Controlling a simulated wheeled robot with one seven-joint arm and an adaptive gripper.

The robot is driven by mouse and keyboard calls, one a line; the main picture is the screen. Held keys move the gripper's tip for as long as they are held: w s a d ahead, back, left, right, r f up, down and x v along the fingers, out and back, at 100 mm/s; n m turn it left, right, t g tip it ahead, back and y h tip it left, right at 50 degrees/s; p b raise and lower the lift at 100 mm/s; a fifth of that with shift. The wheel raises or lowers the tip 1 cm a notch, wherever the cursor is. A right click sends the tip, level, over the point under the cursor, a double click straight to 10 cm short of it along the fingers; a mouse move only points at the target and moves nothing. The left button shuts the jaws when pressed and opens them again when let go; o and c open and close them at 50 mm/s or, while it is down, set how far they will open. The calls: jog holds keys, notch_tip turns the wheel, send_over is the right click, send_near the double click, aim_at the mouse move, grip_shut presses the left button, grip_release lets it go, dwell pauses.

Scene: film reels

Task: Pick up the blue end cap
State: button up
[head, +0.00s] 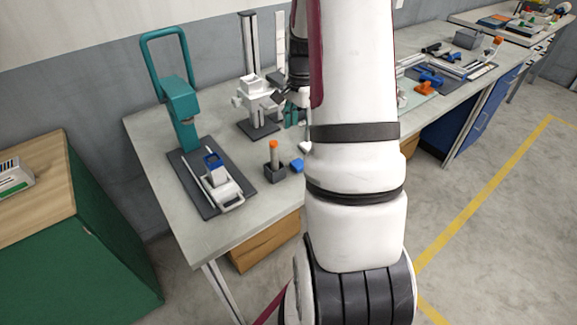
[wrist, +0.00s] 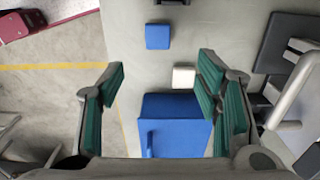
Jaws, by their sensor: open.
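A small blue block, the likely blue end cap (head: 297,165), lies on the grey table beside a dark grey cup with an orange-topped post. In the wrist view the same blue piece (wrist: 158,36) lies flat, ahead of the fingertips and apart from them. My gripper (wrist: 162,76) is open and empty, its teal-padded fingers spread wide. In the head view my gripper (head: 292,116) shows partly behind my arm, farther back than the blue piece. A larger blue box-like object (wrist: 172,128) shows between the fingers in the wrist view; my arm hides that area in the head view.
A small white piece (wrist: 183,77) lies near the right fingertip. The grey cup (head: 275,171) stands left of the blue piece. A teal press (head: 181,100) and a white stand (head: 256,98) occupy the back left. The table's front edge is close.

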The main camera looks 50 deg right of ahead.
send_over(298, 163)
jog(key=f, duration=0.7)
jog(key=shift+w+d+f+p, duration=0.15)
jog(key=shift+d+f+p, duration=0.05)
jog(key=shift+p, duration=0.15)
jog(key=f, duration=0.2)
jog(key=f+p, duration=0.1)
jog(key=f, duration=0.1)
jog(key=shift+s+a+f, duration=0.1)
jog(key=shift+s+f, duration=0.1)
jog(key=shift+f, duration=0.45)
jog(key=c, duration=1)
